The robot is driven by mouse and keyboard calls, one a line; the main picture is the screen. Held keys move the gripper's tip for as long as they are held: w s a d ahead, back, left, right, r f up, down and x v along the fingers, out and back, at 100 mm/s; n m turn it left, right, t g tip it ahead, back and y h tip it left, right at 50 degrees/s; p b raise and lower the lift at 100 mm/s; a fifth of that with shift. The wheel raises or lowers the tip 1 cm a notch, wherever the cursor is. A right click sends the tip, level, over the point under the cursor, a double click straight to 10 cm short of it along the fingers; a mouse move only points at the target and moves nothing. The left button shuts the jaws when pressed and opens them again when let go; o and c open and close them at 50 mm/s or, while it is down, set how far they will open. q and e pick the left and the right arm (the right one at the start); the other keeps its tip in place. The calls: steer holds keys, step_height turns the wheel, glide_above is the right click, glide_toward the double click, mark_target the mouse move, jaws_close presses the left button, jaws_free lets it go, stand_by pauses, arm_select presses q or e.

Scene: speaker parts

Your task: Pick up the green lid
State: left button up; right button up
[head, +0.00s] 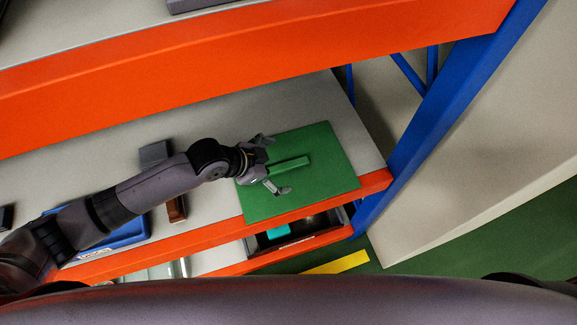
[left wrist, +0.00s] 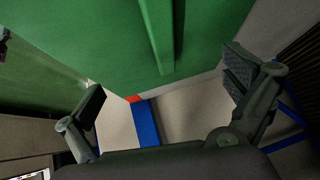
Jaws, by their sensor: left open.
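The green lid (head: 325,178) is a flat square plate with a raised bar handle (head: 289,166). It appears to lie on the grey shelf at its right end in the head view. My left gripper (head: 276,165) is open over the lid's left part, with its fingers spread to either side of the handle's near end. In the left wrist view the lid (left wrist: 95,30) fills the upper left and middle. Its handle (left wrist: 157,35) runs down between the two open fingers (left wrist: 165,90), apart from both. My right gripper is not in view.
An orange beam (head: 250,50) of a higher shelf crosses above. A blue upright (head: 430,110) stands to the right. A drawer or bin (head: 318,238) sits below the shelf edge. A blue tray (head: 120,238) and a dark block (head: 154,152) lie left, near my arm.

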mark_target(291, 167)
arm_select(q)
steer(key=x, duration=0.5)
steer(key=shift+s+d+r, duration=0.1)
steer(key=shift+d, duration=0.3)
